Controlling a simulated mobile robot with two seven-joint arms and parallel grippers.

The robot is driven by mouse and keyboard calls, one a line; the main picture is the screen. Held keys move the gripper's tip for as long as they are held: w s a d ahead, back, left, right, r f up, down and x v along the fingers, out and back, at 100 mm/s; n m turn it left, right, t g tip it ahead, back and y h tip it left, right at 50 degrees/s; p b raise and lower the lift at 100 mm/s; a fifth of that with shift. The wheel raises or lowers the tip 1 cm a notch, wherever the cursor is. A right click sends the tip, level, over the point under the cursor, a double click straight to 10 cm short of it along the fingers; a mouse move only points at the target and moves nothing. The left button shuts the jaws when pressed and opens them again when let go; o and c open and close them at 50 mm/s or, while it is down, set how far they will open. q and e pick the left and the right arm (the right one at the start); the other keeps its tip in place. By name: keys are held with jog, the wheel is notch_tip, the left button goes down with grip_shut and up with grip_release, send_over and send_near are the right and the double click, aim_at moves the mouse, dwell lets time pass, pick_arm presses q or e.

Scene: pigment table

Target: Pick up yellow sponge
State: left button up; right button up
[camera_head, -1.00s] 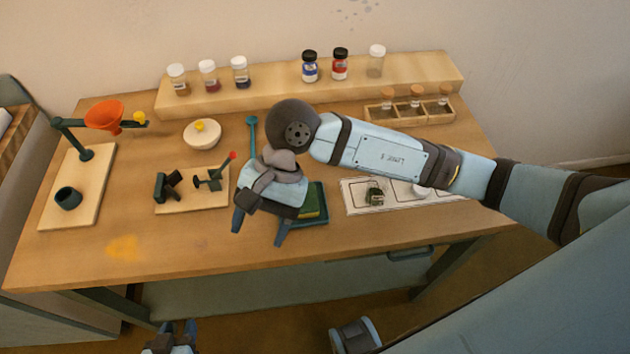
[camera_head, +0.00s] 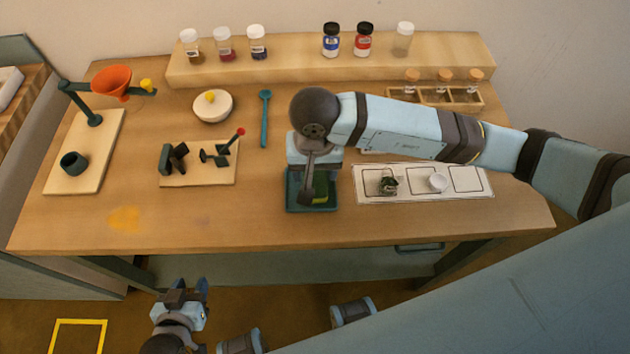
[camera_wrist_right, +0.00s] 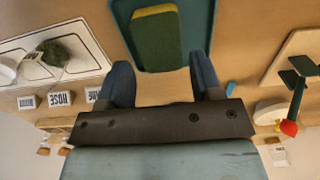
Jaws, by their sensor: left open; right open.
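The sponge (camera_head: 322,188), green with a yellow layer, lies in a dark teal tray (camera_head: 312,209) near the table's front edge. In the right wrist view the sponge (camera_wrist_right: 157,38) sits in the tray (camera_wrist_right: 121,12), beyond my open fingers. My right gripper (camera_wrist_right: 162,78) is open with nothing between its fingers. In the head view my right gripper (camera_head: 312,178) is over the tray and hides part of it and the sponge; its fingertips are hard to make out. My left gripper (camera_head: 187,284) is open and empty, low in front of the table.
A white card (camera_head: 424,196) with a small green item and a white cup lies right of the tray. A small board with dark parts (camera_head: 198,180) and a teal spoon (camera_head: 264,115) are to the left. Jars stand on the back shelf (camera_head: 290,66). The front-left tabletop is clear.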

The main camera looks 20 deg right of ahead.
aim_at(315, 181)
notch_tip(315, 181, down, 5)
jog(key=shift+f+p, duration=0.1)
jog(key=shift+p, duration=0.25)
jog(key=shift+c, duration=0.2)
jog(key=c, duration=0.6)
jog(key=shift+w, duration=0.1)
notch_tip(315, 181, up, 20)
jog(key=b, duration=0.1)
jog(key=o, duration=0.4)
jog(key=shift+c, duration=1.3)
